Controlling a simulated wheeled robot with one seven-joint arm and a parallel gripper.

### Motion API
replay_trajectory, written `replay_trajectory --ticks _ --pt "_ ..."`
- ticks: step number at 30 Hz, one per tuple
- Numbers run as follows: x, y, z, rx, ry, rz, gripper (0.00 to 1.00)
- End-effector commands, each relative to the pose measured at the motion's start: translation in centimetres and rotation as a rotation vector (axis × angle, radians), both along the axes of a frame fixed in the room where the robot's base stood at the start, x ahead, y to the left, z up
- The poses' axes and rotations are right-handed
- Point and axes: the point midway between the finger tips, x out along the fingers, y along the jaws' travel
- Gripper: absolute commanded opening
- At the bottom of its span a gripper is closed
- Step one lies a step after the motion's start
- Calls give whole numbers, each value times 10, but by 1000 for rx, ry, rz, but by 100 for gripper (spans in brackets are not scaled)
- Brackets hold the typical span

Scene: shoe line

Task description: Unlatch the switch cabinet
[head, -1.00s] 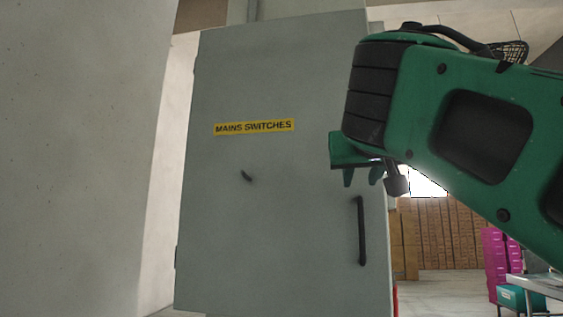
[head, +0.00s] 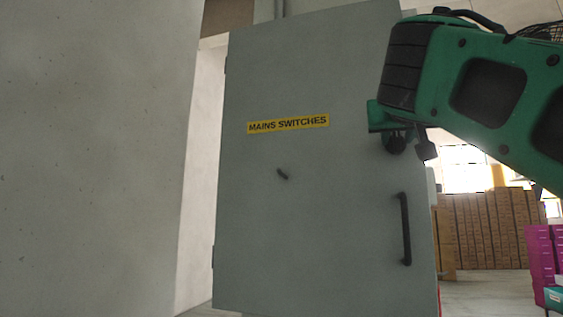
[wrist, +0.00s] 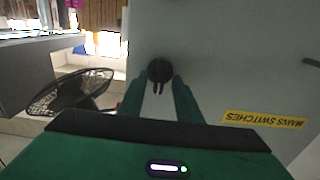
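The switch cabinet door (head: 310,90) is grey, with a yellow MAINS SWITCHES label (head: 288,124). It appears shut. A small dark latch-like piece (head: 283,174) sits below the label. A black vertical bar handle (head: 405,228) is near the right edge. A dark round knob (head: 395,143) is partly hidden by my gripper, high on the door's right side. In the wrist view the knob (wrist: 159,70) shows between the tips of my gripper's (wrist: 157,77) two green fingers. The fingers are apart, with visible gaps to the knob. I cannot tell how deep the knob sits between them.
A pale wall or pillar (head: 95,150) fills the left. Stacked brown boxes (head: 490,228) and magenta boxes (head: 541,262) stand behind at the right. A black mesh object (wrist: 68,92) shows at the left of the wrist view. Floor is open right of the cabinet.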

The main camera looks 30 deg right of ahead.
Motion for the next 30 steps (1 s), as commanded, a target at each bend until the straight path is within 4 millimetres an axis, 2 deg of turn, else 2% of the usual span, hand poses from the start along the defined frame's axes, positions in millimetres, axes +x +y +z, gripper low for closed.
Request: replay_trajectory --ticks 12,15,16,30 --pt "6 -6 0 0 1 1 31" --pt "6 -5 0 0 1 1 7" --pt "6 -5 0 0 1 2 2" --pt "7 -4 -1 57 -66 6 2"
